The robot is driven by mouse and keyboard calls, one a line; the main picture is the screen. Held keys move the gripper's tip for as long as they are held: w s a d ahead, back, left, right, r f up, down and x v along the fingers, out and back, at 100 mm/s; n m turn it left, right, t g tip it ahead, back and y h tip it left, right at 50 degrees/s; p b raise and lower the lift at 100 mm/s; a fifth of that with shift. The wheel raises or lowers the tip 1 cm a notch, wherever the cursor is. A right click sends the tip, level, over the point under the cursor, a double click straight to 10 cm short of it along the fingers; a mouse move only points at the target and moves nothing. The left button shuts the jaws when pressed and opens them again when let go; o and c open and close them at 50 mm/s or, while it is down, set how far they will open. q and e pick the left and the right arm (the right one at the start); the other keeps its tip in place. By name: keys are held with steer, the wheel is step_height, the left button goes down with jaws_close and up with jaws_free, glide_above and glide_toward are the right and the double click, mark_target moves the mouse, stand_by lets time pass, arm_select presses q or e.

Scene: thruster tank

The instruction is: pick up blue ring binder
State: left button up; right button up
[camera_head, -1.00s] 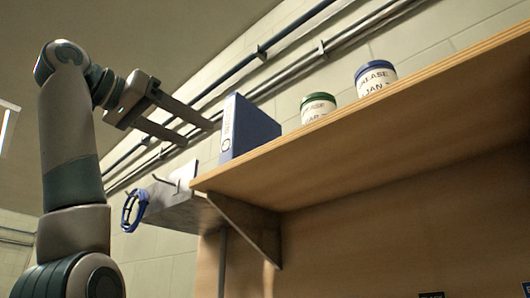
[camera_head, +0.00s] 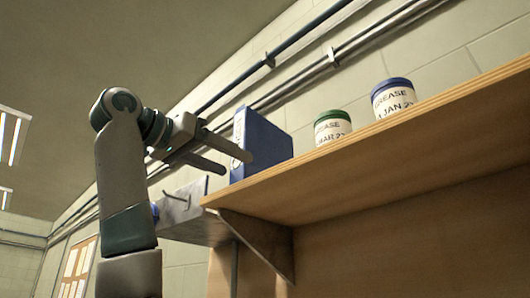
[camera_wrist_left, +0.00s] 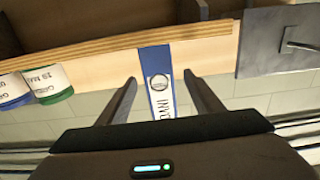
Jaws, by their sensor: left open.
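The blue ring binder (camera_head: 262,143) stands upright on the wooden shelf (camera_head: 400,140), near the shelf's left end, with its white spine label facing left. My left gripper (camera_head: 236,158) is open, with its fingers reaching toward the binder's spine. In the left wrist view the binder's blue and white spine (camera_wrist_left: 160,88) shows between the two spread finger tips (camera_wrist_left: 160,78), with a gap on each side. I cannot tell how far the fingers reach past the spine. My right gripper is not in view.
Two grease tins, one with a green lid (camera_head: 332,127) and one with a blue lid (camera_head: 393,97), stand on the shelf right of the binder. Pipes (camera_head: 290,75) run along the wall behind.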

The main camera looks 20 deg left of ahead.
mark_target(236, 165)
arm_select(q)
steer(key=p+x, duration=0.1)
steer(key=x, duration=0.1)
steer(key=shift+w+d+r, duration=0.15)
steer(key=shift+w, duration=0.25)
steer(key=shift+w+d, duration=0.15)
steer(key=shift+w, duration=0.3)
steer(key=shift+p, duration=0.3)
steer(key=shift+w+d+r+p, duration=0.1)
steer(key=shift+w+d+p, duration=0.15)
steer(key=shift+w+p, duration=0.3)
steer(key=p+x, duration=0.2)
steer(key=x, duration=0.1)
steer(key=shift+w+d+r+p, duration=0.1)
steer(key=shift+w+p, duration=0.1)
steer(key=shift+p, duration=0.15)
steer(key=shift+w+d, duration=0.1)
steer(key=shift+w, duration=0.2)
steer(key=shift+s, duration=0.1)
